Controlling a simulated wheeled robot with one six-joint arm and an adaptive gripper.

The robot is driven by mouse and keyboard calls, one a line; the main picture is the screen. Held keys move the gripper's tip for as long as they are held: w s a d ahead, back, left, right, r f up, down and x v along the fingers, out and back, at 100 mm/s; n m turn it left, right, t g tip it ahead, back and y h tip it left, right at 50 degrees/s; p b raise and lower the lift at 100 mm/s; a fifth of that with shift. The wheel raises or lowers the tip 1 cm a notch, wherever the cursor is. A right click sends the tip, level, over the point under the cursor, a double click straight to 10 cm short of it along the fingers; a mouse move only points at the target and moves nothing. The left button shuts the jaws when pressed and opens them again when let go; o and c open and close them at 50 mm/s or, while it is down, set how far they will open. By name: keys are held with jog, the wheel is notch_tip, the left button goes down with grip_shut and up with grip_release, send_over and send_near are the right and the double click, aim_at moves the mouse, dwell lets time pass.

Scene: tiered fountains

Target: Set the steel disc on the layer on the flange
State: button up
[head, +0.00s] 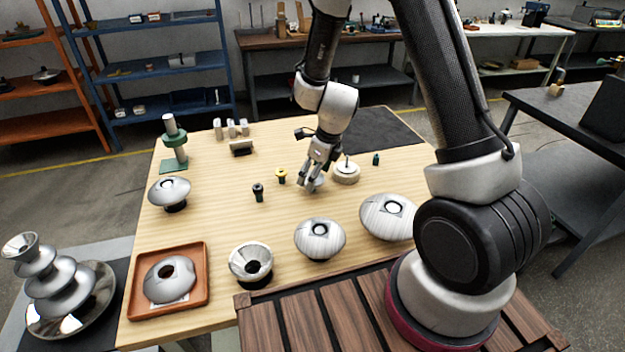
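My gripper (311,184) points down over the middle of the wooden table. A small silvery piece shows at its fingertips; I cannot tell whether the fingers hold it or it lies behind them. Brushed steel domed layers with a dark round hole sit at the front middle (319,240) and front right (380,222); the arm partly covers the right one. A shiny domed layer (160,190) stands on a dark foot at left. Another lies in an orange tray (203,262). I cannot tell which piece is the steel disc, nor pick out the flange.
A pale round block (347,174) with a thin pin stands just right of my gripper. A yellow-topped piece (280,177) and a dark one (258,193) stand left.

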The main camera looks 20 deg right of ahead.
jog(key=c, duration=0.7)
